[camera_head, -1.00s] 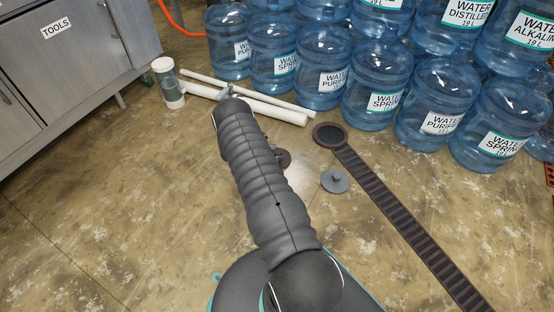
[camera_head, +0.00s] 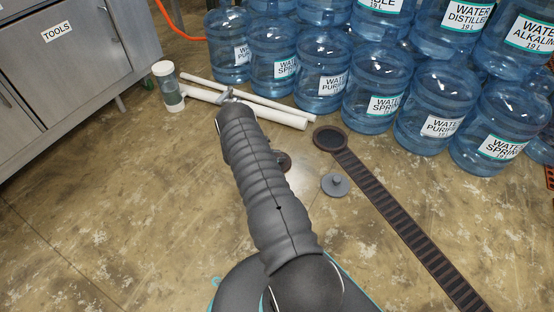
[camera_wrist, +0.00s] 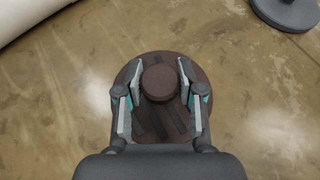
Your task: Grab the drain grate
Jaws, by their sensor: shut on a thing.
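The drain grate (camera_wrist: 158,122) is a dark brown round disc with slots and a raised round knob in its middle. In the wrist view my gripper (camera_wrist: 159,82) is shut on the knob, one finger on each side. In the head view the grate (camera_head: 284,162) shows only partly at the right edge of my arm, which hides the rest of it and my fingers. I cannot tell whether the grate touches the floor.
A grey disc with a knob (camera_head: 335,185) lies to the right. Beyond it runs a long rusty floor channel (camera_head: 405,222) with a round dark end (camera_head: 330,139). Left floor is clear.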

